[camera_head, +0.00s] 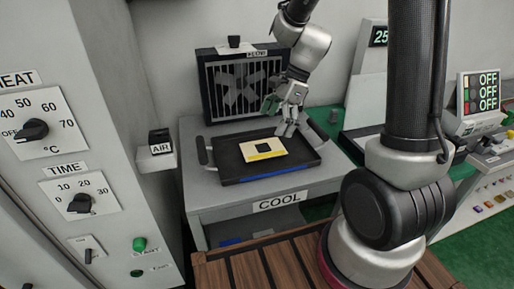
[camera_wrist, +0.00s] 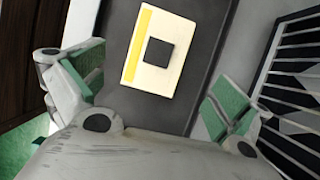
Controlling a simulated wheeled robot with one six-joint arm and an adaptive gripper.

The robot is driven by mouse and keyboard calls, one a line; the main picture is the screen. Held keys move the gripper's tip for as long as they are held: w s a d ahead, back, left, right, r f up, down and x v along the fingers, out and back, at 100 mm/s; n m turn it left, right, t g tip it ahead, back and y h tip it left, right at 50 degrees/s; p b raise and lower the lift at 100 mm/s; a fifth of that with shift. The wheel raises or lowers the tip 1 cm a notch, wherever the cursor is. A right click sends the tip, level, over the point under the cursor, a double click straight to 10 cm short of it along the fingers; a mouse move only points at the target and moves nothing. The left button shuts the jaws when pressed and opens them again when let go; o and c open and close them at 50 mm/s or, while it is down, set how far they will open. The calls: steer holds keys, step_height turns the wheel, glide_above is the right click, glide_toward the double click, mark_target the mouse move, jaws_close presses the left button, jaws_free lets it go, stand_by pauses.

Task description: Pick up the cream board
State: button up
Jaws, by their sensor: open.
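The cream board (camera_head: 263,149) lies flat on a dark tray on the grey table marked COOL. It has a black square in its middle and a yellow strip along one edge. In the wrist view the cream board (camera_wrist: 153,73) shows whole between and beyond my fingers. My gripper (camera_head: 284,113) is open and empty, above the back right part of the tray and apart from the board. In the wrist view my gripper (camera_wrist: 152,88) shows its green-padded fingers spread wide on either side.
The dark tray (camera_head: 228,172) has raised handles at its sides. A black fan unit (camera_head: 208,98) stands behind it. A panel with HEAT and TIME dials (camera_head: 110,130) rises at left. A console with OFF lights (camera_head: 482,92) is at right. The grey table (camera_head: 205,200) has bare edges.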

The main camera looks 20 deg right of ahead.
mark_target(263, 147)
steer(key=shift+a+f, duration=0.25)
steer(key=shift+f, duration=0.3)
steer(key=x, duration=0.6)
steer(key=shift+s+a+f, duration=0.15)
steer(key=shift+a+f, duration=0.05)
steer(key=shift+f, duration=0.1)
steer(key=shift+c, duration=0.2)
steer(key=c, duration=1)
